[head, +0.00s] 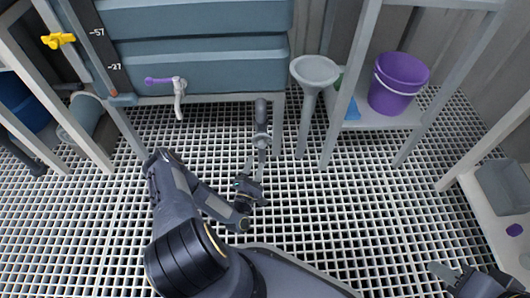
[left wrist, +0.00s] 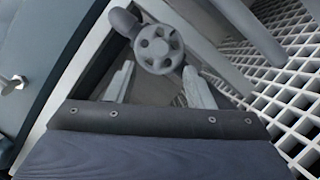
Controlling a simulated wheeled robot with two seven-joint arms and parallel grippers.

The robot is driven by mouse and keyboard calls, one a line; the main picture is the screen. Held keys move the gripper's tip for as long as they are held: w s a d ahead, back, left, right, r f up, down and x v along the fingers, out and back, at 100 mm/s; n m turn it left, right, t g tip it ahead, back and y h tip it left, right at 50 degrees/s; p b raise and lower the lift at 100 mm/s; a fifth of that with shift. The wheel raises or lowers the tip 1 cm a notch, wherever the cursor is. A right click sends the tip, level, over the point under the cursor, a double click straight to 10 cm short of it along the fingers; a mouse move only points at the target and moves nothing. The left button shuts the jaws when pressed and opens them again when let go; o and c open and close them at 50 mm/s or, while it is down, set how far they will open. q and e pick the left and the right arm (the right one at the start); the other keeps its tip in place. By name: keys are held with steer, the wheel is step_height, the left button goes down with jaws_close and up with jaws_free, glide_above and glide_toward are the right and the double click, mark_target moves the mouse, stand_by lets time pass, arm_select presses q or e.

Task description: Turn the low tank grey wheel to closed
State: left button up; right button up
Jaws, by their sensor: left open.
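The grey wheel (head: 262,140) sits on a dark grey pipe (head: 260,110) in front of the blue tank (head: 205,68). In the left wrist view the round, spoked wheel (left wrist: 158,48) shows nearly face on, beyond the fingertips. My left gripper (head: 249,176) is open just in front of the wheel, and nothing is between its fingers. In the left wrist view its two fingers (left wrist: 160,82) stand apart, one to each side below the wheel; I cannot tell whether they touch it. Part of my right gripper (head: 452,276) shows at the bottom right, far from the wheel.
A purple handle (head: 160,81) with a white spout (head: 179,100) is on the tank front. A yellow handle (head: 58,40) is at the upper left. A grey funnel stand (head: 314,72) and a shelf with a purple bucket (head: 399,84) stand right. The grated floor (head: 370,210) is mostly clear.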

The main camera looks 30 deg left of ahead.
mark_target(261, 148)
arm_select(q)
steer(key=b+x, duration=0.1)
steer(key=x, duration=0.5)
steer(key=shift+w+r+b, duration=0.1)
steer(key=shift+w+b, duration=0.2)
steer(key=shift+b, duration=0.05)
steer(key=c, duration=1)
